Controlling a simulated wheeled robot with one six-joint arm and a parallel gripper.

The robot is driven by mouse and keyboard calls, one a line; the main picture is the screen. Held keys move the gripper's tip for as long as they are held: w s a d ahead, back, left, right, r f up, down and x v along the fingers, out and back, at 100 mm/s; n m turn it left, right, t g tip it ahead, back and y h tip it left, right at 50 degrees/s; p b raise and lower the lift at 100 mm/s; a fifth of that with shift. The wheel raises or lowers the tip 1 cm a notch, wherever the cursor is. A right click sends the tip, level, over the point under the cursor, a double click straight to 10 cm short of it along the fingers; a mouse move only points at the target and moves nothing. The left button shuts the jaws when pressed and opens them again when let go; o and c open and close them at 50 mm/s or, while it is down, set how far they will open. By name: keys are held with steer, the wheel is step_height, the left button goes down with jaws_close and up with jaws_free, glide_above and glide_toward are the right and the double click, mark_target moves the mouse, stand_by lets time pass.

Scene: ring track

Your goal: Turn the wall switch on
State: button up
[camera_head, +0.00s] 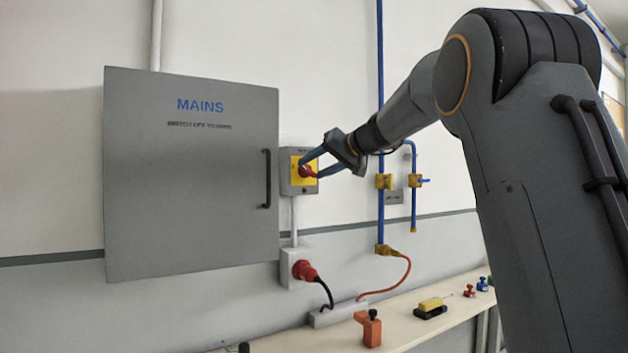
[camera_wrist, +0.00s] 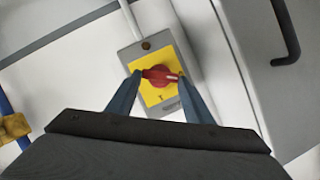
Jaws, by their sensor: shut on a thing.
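The wall switch (camera_head: 299,171) is a grey box with a yellow plate and a red rotary knob (camera_head: 305,171), mounted right of the mains cabinet. In the wrist view the red knob (camera_wrist: 160,76) sits on the yellow plate (camera_wrist: 152,96), with a light mark near its right end. My gripper (camera_head: 310,168) reaches in from the right, its two blue fingers at the switch. In the wrist view my gripper (camera_wrist: 160,78) has one fingertip at each end of the knob and is shut on it. The lettering on the plate is mostly too small to read.
A grey cabinet marked MAINS (camera_head: 190,190) with a black handle (camera_head: 266,178) stands close left of the switch. Blue pipes with yellow valves (camera_head: 384,181) run to the right. Below are a red plug (camera_head: 304,270) and a shelf (camera_head: 400,325) with several small items.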

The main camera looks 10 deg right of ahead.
steer(key=m+y+b, duration=0.1)
steer(key=b, duration=0.1)
steer(key=m+b, duration=0.2)
steer(key=f+m+y+b, duration=0.1)
steer(key=b, duration=0.1)
steer(key=shift+w+d+f+m+t+y, duration=0.1)
steer(key=shift+w+d+m+t+y, duration=0.05)
steer(key=shift+d+m+t+y, duration=0.2)
steer(key=m+b, duration=0.2)
steer(key=m+t+y+b, duration=0.1)
steer(key=m+b, duration=0.1)
steer(key=shift+f+y, duration=0.15)
steer(key=shift+y, duration=0.1)
steer(key=shift+m, duration=0.25)
steer(key=o, duration=1)
steer(key=shift+o, duration=0.2)
steer(key=b+v, duration=0.1)
steer(key=v, duration=0.7)
